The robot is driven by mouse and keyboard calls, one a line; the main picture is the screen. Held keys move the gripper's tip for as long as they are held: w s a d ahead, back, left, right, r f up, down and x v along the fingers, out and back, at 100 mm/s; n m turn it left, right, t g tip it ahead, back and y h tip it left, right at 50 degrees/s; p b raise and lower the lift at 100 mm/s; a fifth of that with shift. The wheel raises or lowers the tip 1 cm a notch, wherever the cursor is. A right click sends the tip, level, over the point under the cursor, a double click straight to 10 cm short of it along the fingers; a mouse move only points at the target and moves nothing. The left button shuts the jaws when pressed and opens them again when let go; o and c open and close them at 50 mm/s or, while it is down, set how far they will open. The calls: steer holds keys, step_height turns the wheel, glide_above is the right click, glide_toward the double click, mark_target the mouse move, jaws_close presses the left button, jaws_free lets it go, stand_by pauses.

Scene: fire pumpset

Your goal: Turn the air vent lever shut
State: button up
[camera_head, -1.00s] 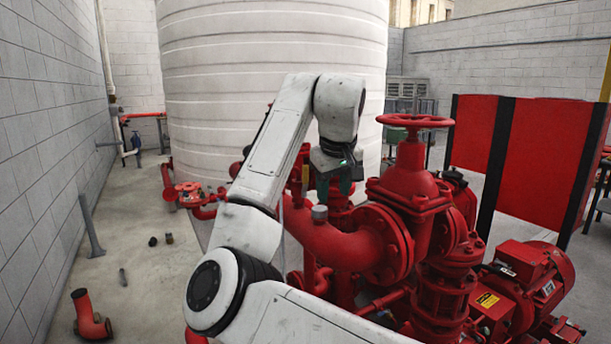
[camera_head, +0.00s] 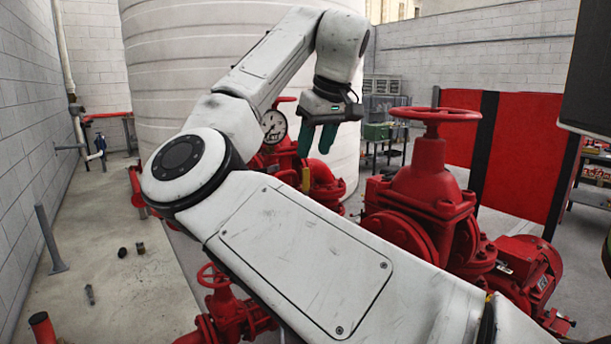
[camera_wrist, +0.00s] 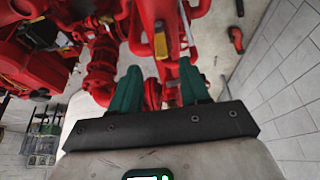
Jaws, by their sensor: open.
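A small yellow lever (camera_head: 306,179), which looks like the air vent lever, stands among the red pipework just below my gripper in the head view. In the wrist view the yellow lever (camera_wrist: 161,45) shows beyond the fingertips, roughly in line with the gap between them. My gripper (camera_head: 316,147) points down with its dark green fingers apart and empty. In the wrist view the fingers (camera_wrist: 160,84) are spread, with red piping behind the gap. The gripper appears apart from the lever. The valve under the lever is hard to make out.
A pressure gauge (camera_head: 273,126) stands left of the gripper. A large red handwheel valve (camera_head: 430,180) rises to the right, with a red motor (camera_head: 525,270) beyond it. A white tank (camera_head: 200,75) is behind. Open floor (camera_head: 110,290) lies at left.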

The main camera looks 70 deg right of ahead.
mark_target(308, 172)
steer(key=x, duration=0.8)
steer(key=shift+f, duration=0.25)
steer(key=shift+c, duration=0.3)
jaws_close()
steer(key=shift+d, duration=0.1)
